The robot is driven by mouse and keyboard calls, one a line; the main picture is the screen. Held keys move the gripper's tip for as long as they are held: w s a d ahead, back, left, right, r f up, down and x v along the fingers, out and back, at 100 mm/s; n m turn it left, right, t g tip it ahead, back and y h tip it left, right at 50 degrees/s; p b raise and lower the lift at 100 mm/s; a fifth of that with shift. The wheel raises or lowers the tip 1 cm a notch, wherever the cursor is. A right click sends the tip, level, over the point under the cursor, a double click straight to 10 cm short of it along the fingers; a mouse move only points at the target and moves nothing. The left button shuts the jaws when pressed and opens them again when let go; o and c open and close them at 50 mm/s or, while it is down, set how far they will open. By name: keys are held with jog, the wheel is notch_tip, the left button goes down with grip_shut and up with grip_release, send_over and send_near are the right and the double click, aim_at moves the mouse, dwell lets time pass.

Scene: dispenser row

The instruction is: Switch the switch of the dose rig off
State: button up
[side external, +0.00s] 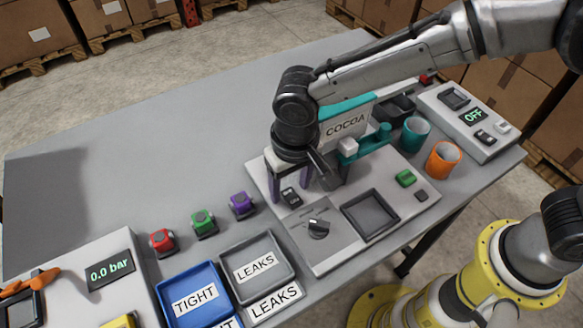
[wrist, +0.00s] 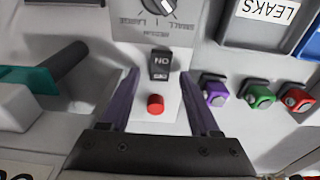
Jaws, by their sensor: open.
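The dose rig is a light panel (side external: 330,255) with a COCOA dispenser, a dial and a black rocker switch (side external: 291,198). The wrist view shows this switch (wrist: 160,65) upright in the picture's upper middle, with upside-down lettering reading ON at its far part and a smaller mark at its near edge. Which side is pressed in is hard to tell. A red round button or lamp (wrist: 155,105) sits just nearer. My gripper (wrist: 161,72) is open and empty, pointing down, its purple fingers on either side of the switch and red part. It also shows in the side view (side external: 288,192).
The dial (side external: 318,228) and a dark square tray (side external: 370,215) lie close by. Teal (side external: 415,135) and orange (side external: 443,160) cups stand right, near another unit (side external: 470,120) displaying OFF. Red, green and purple valves (side external: 203,222) stand left of the rig. The table's far left is clear.

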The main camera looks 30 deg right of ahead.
aim_at(293, 200)
notch_tip(293, 200, up, 13)
jog(key=s, duration=0.1)
jog(key=shift+s+r, duration=0.2)
dwell(0.4)
